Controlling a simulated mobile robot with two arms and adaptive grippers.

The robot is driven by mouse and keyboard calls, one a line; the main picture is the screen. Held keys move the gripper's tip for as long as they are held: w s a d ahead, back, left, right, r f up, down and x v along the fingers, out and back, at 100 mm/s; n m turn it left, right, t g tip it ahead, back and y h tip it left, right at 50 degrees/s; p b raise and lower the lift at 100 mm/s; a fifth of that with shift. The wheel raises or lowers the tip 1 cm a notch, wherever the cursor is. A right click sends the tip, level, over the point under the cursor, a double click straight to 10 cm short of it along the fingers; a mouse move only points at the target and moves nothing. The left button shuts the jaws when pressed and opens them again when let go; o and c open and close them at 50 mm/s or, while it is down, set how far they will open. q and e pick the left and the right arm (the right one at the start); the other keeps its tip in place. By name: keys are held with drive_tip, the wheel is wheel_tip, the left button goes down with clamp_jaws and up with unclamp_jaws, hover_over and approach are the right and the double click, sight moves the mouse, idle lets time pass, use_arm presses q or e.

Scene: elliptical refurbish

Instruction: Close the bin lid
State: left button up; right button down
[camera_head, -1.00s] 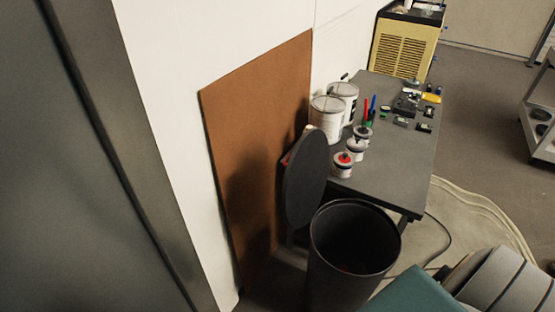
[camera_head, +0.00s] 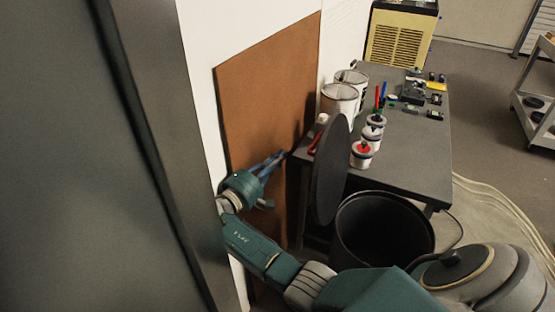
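The black round bin (camera_head: 383,235) stands in front of the table with its mouth open. Its dark oval lid (camera_head: 330,172) stands upright at the bin's left rim, swung open. My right arm reaches in from the lower right, passing in front of the bin. Its teal gripper (camera_head: 277,159) is left of the lid, apart from it, near the brown board. Its two fingers look close together at the tips, with nothing between them. My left gripper is not in view.
A brown board (camera_head: 270,90) leans on the white wall behind the gripper. The dark table (camera_head: 415,160) behind the bin carries cans (camera_head: 339,102), small jars and tools. A grey upright surface (camera_head: 60,160) fills the left side.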

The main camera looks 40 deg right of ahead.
drive_tip(key=s+d+r+p, duration=0.1)
drive_tip(key=d+p, duration=0.3)
drive_tip(key=d, duration=0.4)
drive_tip(key=shift+s+r, duration=0.25)
drive_tip(key=shift+r, duration=0.15)
